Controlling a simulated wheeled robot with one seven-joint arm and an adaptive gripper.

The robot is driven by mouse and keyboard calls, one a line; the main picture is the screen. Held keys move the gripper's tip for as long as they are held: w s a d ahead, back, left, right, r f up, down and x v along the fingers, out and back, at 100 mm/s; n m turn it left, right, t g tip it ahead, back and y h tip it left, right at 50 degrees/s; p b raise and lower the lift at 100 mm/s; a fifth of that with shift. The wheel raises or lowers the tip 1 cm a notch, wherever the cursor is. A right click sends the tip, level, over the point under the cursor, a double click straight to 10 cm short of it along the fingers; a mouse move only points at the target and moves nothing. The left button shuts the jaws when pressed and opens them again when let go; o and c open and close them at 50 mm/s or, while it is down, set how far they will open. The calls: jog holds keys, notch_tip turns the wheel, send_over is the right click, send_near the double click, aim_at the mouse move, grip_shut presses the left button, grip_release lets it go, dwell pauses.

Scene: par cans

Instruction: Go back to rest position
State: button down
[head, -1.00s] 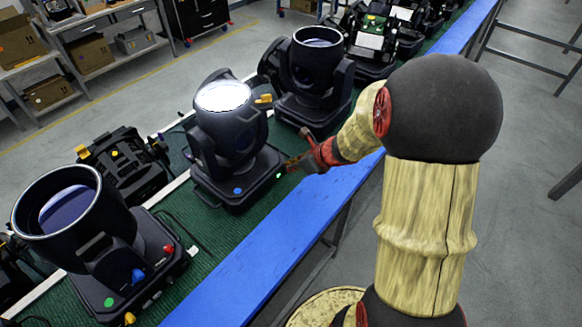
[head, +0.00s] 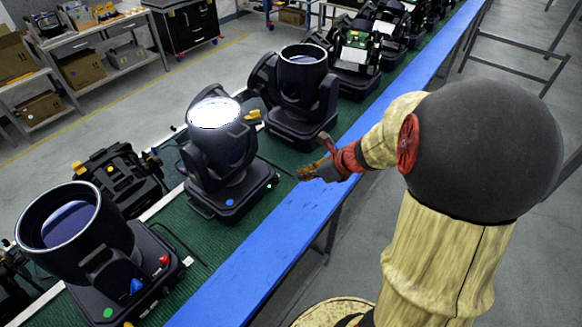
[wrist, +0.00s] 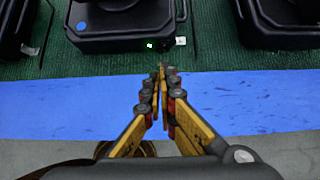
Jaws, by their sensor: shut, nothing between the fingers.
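My gripper (head: 312,172) is shut and empty, over the blue edge strip (head: 262,240) of the line, to the right of a par can whose lens glows white (head: 214,150). It is apart from that can's base. In the wrist view my gripper (wrist: 161,72) has its fingertips together above the border of the blue strip and the green belt (wrist: 210,62). The can's black base (wrist: 120,22), with a lit green light (wrist: 150,45) on its near side, lies just ahead of the fingertips.
Another par can (head: 70,222) stands at the front left, and one more (head: 300,92) stands behind the glowing one. Several black units continue along the belt. Shelves with cardboard boxes (head: 85,68) stand at the back left. The grey floor at the right has a metal frame (head: 520,60).

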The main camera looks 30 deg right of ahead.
jog(key=s+a+n+g+b, duration=0.15)
jog(key=s+a+n, duration=0.3)
jog(key=n, duration=0.45)
jog(key=s+a+n+g, duration=0.3)
jog(key=s+n, duration=0.3)
jog(key=n, duration=0.2)
jog(key=s+a+r+n+t+h+b, duration=0.2)
jog(key=s+a+r+n+b, duration=0.4)
jog(key=a+n, duration=0.5)
jog(key=s+r+n, duration=0.1)
jog(key=n, duration=0.3)
jog(key=shift+r+h, duration=0.35)
jog(key=shift+h, duration=0.05)
jog(key=shift+s, duration=0.1)
